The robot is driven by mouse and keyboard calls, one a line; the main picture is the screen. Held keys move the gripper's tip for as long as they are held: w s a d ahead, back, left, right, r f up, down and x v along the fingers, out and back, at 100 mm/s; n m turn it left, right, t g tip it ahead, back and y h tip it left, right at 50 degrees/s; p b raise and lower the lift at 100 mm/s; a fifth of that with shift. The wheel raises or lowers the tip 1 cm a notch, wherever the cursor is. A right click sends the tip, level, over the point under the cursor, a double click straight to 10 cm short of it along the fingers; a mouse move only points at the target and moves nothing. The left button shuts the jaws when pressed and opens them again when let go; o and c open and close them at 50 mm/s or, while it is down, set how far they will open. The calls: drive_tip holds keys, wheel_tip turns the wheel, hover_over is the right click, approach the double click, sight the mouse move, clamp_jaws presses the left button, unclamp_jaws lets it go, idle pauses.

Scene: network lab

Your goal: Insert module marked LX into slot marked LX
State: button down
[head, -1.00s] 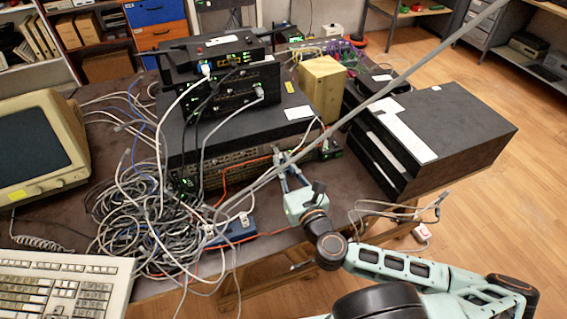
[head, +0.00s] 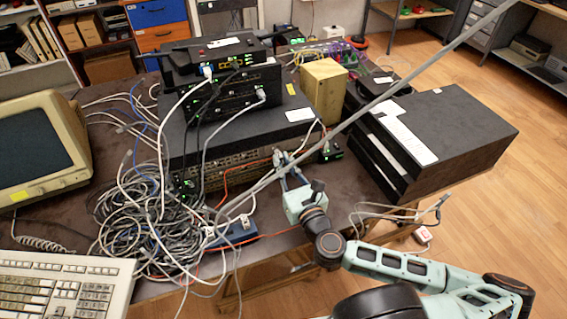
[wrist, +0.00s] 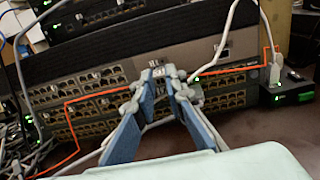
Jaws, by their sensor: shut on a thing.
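My gripper (wrist: 162,86) is in front of the ports of the stacked rack switches (wrist: 95,92). Its blue fingers are shut on a small module (wrist: 158,71), of which only a little pale metal shows between the fingertips. Its mark cannot be read. In the head view my gripper (head: 283,165) reaches the front of the wide black switch (head: 235,125) near its right part; the module is too small to make out there. The fingertips hide the ports behind them, and I cannot tell whether the module touches a slot. No LX slot mark is readable.
An orange cable (wrist: 68,128) runs across the switch fronts near my fingers. A small black box with green lights (wrist: 287,90) stands at the right. Tangled grey cables (head: 150,220) lie left, and a black cabinet (head: 450,125) stands right.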

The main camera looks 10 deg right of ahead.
drive_tip(key=shift+w+a, duration=0.15)
drive_tip(key=shift+w, duration=0.5)
drive_tip(key=c, duration=1.9)
unclamp_jaws()
drive_tip(key=shift+s, duration=0.1)
